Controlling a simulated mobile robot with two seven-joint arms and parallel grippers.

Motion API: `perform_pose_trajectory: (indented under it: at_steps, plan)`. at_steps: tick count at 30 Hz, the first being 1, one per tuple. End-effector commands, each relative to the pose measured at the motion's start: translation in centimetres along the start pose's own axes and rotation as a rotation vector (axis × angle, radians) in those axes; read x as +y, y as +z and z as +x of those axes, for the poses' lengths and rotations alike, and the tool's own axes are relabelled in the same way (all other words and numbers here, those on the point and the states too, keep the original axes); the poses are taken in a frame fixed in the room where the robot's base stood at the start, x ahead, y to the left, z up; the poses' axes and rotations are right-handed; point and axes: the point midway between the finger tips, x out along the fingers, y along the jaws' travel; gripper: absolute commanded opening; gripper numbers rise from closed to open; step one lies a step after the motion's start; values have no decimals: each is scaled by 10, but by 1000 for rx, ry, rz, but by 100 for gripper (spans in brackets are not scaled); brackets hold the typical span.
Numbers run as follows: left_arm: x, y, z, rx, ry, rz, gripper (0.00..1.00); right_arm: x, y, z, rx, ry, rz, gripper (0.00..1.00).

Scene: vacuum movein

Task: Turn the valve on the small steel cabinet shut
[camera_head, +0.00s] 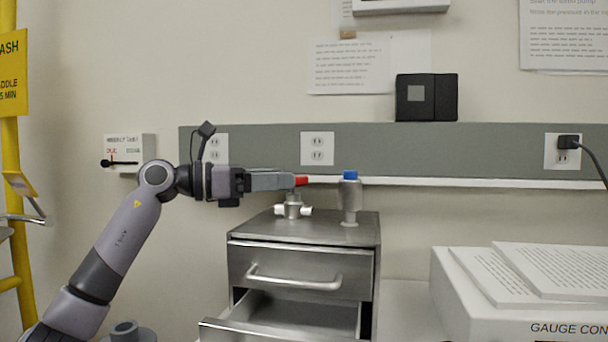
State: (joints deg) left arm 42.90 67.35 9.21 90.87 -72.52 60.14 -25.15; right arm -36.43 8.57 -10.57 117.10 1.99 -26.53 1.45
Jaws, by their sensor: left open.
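The small steel cabinet (303,229) stands in the middle of the head view, with its lower drawer (300,312) pulled out. On its top is a small valve (292,207) with a metal body and white ends. A red handle end (301,181) shows at the tip of my left gripper. My left gripper (285,181) is open, held level just above the valve body, with its fingers at the handle and hiding most of it. I cannot tell whether the fingers touch it. My right gripper is not in view.
A white box (480,296) with papers (557,268) is at the right. A yellow post (17,215) stands at the far left. The wall is close behind.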

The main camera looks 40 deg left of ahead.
Motion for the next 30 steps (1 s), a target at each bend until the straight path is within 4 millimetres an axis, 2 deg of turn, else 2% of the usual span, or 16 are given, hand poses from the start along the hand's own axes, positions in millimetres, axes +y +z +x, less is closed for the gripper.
perform_pose_trajectory:
  at_steps: [1, 9, 13, 21, 22, 26, 27, 30]
  plan:
    - [-1, 5, 8, -3, -3, 0, 82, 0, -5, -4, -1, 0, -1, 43]
    - [-1, 3, 45, -4, -2, -2, 82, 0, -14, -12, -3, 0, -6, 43]
    - [-1, 2, 54, -2, -2, -1, 82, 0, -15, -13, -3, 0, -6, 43]
    - [0, 0, 56, -1, 0, 0, 82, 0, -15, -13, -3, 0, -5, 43]
    - [0, 0, 56, -1, 0, 0, 79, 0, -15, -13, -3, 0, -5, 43]
    - [0, 0, 56, -1, 0, 0, 37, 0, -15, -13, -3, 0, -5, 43]
    - [0, 0, 56, -1, 0, 0, 31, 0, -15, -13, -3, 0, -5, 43]
    - [0, 1, 56, 0, -2, 0, 31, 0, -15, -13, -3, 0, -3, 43]
